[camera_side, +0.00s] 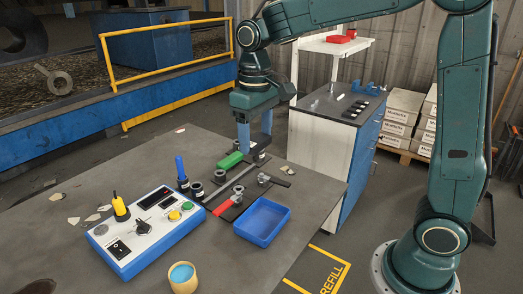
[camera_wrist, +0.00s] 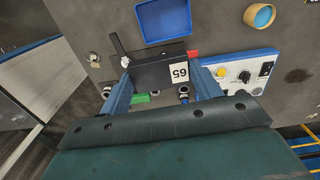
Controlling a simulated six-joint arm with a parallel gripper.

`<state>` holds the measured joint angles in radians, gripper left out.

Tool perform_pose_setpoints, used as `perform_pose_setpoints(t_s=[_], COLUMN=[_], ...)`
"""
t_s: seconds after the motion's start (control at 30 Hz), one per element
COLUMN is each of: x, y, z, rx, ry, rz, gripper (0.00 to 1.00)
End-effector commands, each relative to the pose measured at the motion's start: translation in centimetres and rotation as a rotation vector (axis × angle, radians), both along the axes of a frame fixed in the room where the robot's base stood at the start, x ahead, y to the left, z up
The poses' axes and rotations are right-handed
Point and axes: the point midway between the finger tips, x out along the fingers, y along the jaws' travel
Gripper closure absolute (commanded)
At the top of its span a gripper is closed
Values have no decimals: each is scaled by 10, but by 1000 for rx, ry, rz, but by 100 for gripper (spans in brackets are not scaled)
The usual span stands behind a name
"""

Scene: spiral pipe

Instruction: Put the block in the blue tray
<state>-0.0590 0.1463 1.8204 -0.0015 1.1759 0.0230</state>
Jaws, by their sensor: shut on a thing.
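The block (camera_wrist: 152,70) is dark, with a white label reading 65, and sits between the two blue fingers of my gripper (camera_wrist: 160,66) in the wrist view. My gripper (camera_side: 254,146) is shut on it. In the side view the block (camera_side: 259,156) is small and partly hidden by the fingers, near the far end of the clamp fixture; its exact height over the table is hard to tell. The blue tray (camera_side: 262,204) lies empty on the table near the right edge, apart from the block. The tray also shows at the top of the wrist view (camera_wrist: 163,22).
The clamp fixture (camera_side: 238,193) with red and green handles lies between my gripper and the tray. A control box (camera_side: 146,229) with buttons stands left of it. A yellow cup (camera_side: 183,279) is at the front. The table's right front is clear.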

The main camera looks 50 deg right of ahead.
Motion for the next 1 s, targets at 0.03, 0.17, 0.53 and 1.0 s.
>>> perform_pose_setpoints(t_s=[0.03, 0.17, 0.53, 1.0], x=[-9, -23, -31, -32], y=[6, 13, 17, 17], z=[0, -2, -5, -69], rx=[0, 0, 0, 0], ry=[-2, -3, -1, 4], rz=[5, 8, 8, 8], gripper=[72, 72, 72, 72])
